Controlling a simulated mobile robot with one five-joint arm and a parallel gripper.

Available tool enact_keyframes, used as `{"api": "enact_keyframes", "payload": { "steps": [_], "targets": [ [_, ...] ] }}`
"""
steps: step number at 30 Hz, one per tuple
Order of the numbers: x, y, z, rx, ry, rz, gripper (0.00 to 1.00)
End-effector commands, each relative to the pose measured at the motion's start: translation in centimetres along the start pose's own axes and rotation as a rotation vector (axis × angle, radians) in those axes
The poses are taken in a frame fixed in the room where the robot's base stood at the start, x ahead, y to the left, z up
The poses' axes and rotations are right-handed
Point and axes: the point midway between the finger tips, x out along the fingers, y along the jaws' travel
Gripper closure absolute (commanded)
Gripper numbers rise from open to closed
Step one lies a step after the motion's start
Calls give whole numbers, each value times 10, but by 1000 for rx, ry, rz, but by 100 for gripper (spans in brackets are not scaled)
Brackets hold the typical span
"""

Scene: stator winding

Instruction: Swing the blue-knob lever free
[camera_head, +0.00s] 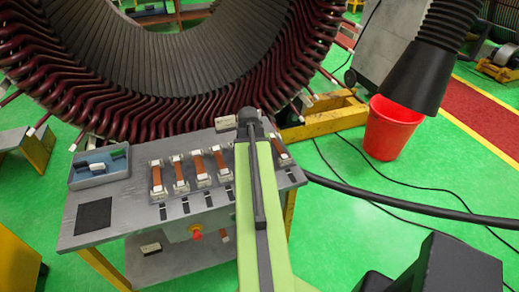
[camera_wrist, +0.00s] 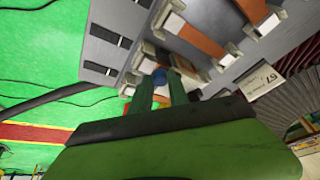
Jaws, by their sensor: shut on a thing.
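The blue knob (camera_wrist: 160,76) shows in the wrist view between the fingers of my gripper (camera_wrist: 162,88), which is shut on it. The knob sits beside an orange-brown bar held by pale clamp blocks on the grey bench. The lever under the knob is mostly hidden by the fingers. In the head view my green arm reaches over the right part of the bench (camera_head: 95,217), and my gripper and the knob are hidden behind it.
Several orange-brown bars in pale clamps (camera_head: 180,176) stand in a row on the bench. A blue-grey tray (camera_head: 100,180) is at its left end. The large stator (camera_head: 150,110) rises behind. A red bucket (camera_head: 390,130) and black cables are on the floor to the right.

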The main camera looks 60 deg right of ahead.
Motion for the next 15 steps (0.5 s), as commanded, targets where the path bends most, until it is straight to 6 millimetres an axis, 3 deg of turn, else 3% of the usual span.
{"api": "enact_keyframes", "payload": {
  "steps": [13,14,15],
  "targets": [
    [0,1,0,3,0,2,100],
    [0,1,0,3,0,2,78],
    [0,1,0,2,0,2,72]
  ]
}}
